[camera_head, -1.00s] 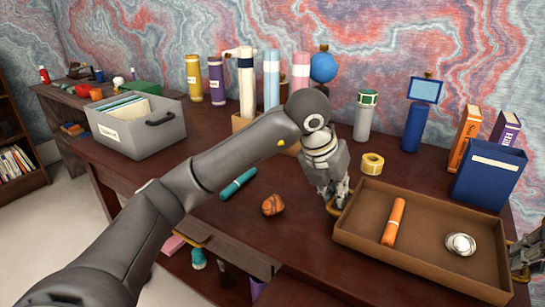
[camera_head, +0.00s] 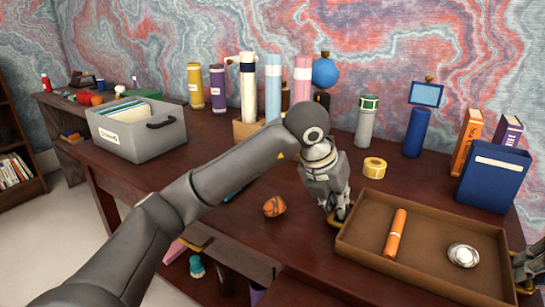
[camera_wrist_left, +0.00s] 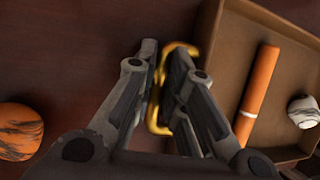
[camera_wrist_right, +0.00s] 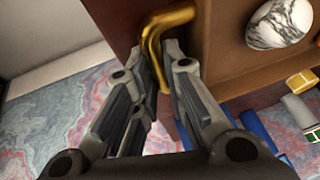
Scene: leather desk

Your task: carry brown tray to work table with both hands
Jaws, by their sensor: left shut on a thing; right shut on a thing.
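The brown tray (camera_head: 385,283) is at the right of the head view, at the desk's front right. An orange cylinder (camera_head: 396,233) and a round white and grey object (camera_head: 463,255) lie in it. My left gripper (camera_head: 341,215) is shut on the tray's left gold handle; the handle (camera_wrist_left: 160,112) shows between its fingers in the left wrist view. My right gripper (camera_head: 525,275), partly cut off at the right edge, is shut on the right gold handle (camera_wrist_right: 165,22). Whether the tray touches the desk I cannot tell.
The dark desk (camera_head: 305,238) holds an orange-brown striped stone (camera_head: 274,206), a yellow tape roll (camera_head: 374,167), a blue box (camera_head: 492,178) and a grey file box (camera_head: 138,130). Bottles and books line the back. Another table (camera_head: 62,112) stands at the far left.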

